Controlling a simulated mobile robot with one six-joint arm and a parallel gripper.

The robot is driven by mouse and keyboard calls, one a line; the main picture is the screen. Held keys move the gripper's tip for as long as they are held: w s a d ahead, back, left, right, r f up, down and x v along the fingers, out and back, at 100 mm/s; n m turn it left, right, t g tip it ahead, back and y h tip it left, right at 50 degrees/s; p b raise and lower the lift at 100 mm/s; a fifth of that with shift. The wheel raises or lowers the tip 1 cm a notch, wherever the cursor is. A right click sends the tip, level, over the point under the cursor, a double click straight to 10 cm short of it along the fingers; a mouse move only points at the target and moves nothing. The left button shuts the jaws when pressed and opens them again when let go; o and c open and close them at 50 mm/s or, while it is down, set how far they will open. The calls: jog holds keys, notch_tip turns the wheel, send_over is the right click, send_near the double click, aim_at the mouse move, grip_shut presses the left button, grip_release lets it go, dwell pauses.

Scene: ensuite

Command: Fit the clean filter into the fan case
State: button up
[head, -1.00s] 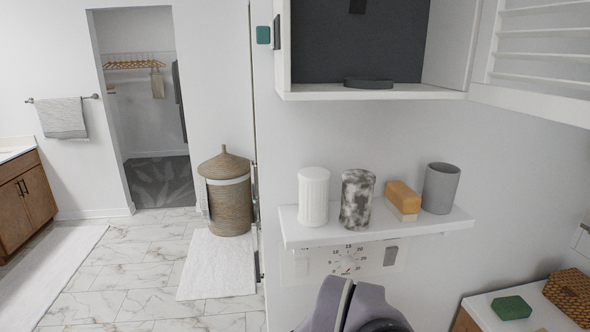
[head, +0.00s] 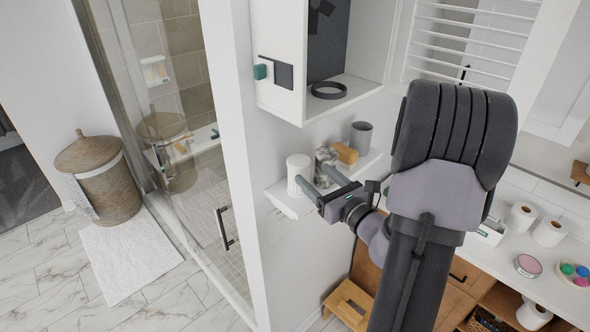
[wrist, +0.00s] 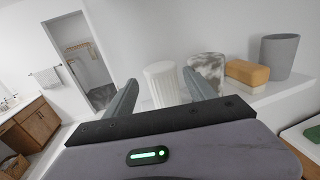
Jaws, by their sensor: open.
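A white ribbed cylinder, which looks like the clean filter (head: 297,174), stands upright on the small wall shelf. A mottled grey-white cylinder (head: 325,157), like a dirty filter, stands beside it. My gripper (head: 314,175) is open and empty, pointing at the white filter. In the wrist view the white filter (wrist: 162,84) shows between my two fingers, and the right finger partly covers the mottled one (wrist: 208,72). I cannot tell whether the fingertips reach around the white filter. The open white case with a dark inside (head: 265,110), seemingly the fan case, hangs above; a dark ring (head: 329,90) lies on its floor.
The shelf (head: 290,204) also holds a tan block (head: 346,153) and a grey cup (head: 361,137). A glass shower door is to the left; a counter with paper rolls (head: 522,217) is at right.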

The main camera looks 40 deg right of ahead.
aim_at(298, 160)
jog(key=w, duration=0.3)
jog(key=w+p, duration=0.1)
jog(key=w, duration=0.1)
jog(key=w+d+p, duration=0.1)
jog(key=w, duration=0.2)
jog(key=shift+w+f, duration=0.3)
jog(key=shift+f, duration=0.05)
jog(key=shift+s, duration=0.15)
jog(key=shift+c, duration=0.2)
jog(key=c, duration=1)
jog(key=shift+r, duration=0.15)
